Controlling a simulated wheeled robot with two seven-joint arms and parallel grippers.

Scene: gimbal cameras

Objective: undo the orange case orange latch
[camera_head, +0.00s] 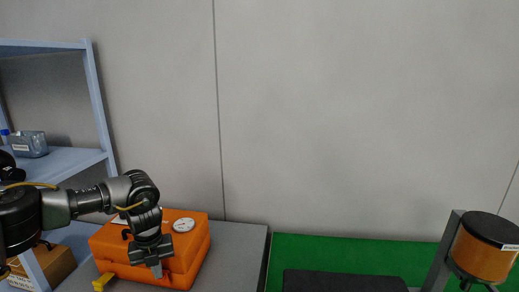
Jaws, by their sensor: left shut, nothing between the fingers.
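The orange case (197,252) sits on the grey table at the lower left, with its lid down. A round white dial (183,225) shows on its top. My left gripper (156,269) is shut and points down in front of the case's front face. It covers part of that face, and I cannot tell if it touches the case. I cannot make out the orange latch; the gripper may hide it. A small yellow piece (103,281) shows at the case's lower left corner. My right gripper is not in view.
A green surface (340,250) with a dark block (345,281) lies to the right. An orange cylinder with a black top (483,257) stands at far right.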

